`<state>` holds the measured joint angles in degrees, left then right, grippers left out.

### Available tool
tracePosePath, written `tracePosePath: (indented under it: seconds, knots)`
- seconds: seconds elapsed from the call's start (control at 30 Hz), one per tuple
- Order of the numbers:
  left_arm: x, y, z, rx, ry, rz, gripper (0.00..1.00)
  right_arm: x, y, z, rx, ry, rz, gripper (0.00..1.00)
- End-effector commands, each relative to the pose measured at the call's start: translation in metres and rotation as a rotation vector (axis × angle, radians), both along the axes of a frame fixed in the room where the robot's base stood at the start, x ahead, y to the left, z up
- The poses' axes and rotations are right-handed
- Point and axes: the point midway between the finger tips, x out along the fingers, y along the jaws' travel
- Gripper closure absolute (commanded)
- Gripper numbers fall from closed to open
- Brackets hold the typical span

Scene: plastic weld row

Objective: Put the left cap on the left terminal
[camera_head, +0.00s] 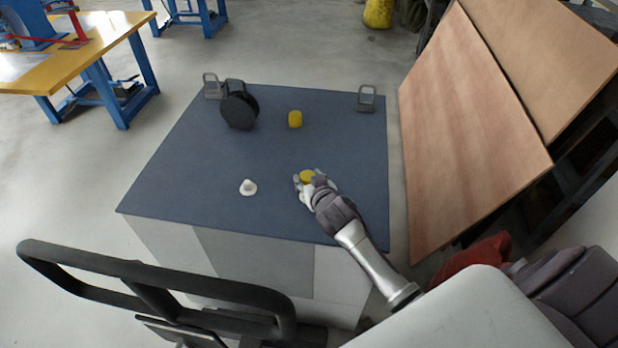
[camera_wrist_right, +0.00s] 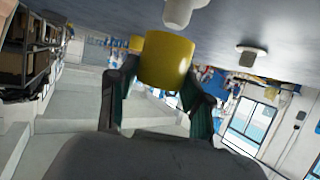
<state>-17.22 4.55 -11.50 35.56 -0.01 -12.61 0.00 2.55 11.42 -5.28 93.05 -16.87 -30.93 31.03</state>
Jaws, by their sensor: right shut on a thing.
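My right gripper (camera_head: 303,180) is shut on a yellow cap (camera_head: 307,176), held over the front right part of the table. In the right wrist view the cap (camera_wrist_right: 166,60) sits between the two dark fingers (camera_wrist_right: 155,88). A white terminal (camera_head: 248,187) with a wide base stands on the table to the left of the gripper, apart from it. The wrist view, which is upside down, shows a white terminal (camera_wrist_right: 183,12) close to the cap and another (camera_wrist_right: 247,56) farther off. A second yellow cap (camera_head: 295,119) lies farther back. My left gripper is not in view.
The blue-grey table top (camera_head: 180,180) carries a black reel (camera_head: 239,107) at the back left. Grey brackets stand at the back left (camera_head: 211,86) and back right (camera_head: 366,98). Wooden boards (camera_head: 465,120) lean beyond the right edge.

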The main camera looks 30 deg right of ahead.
Motion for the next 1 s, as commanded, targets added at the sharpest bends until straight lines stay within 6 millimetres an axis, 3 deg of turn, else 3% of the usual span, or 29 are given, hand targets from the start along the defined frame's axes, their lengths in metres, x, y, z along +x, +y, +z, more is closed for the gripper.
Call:
tracePosePath:
  seconds: [1.0]
  knots:
    - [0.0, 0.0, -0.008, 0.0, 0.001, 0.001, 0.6, 0.0, 0.0, -0.013, -0.001, 0.0, 0.0, 0.79]
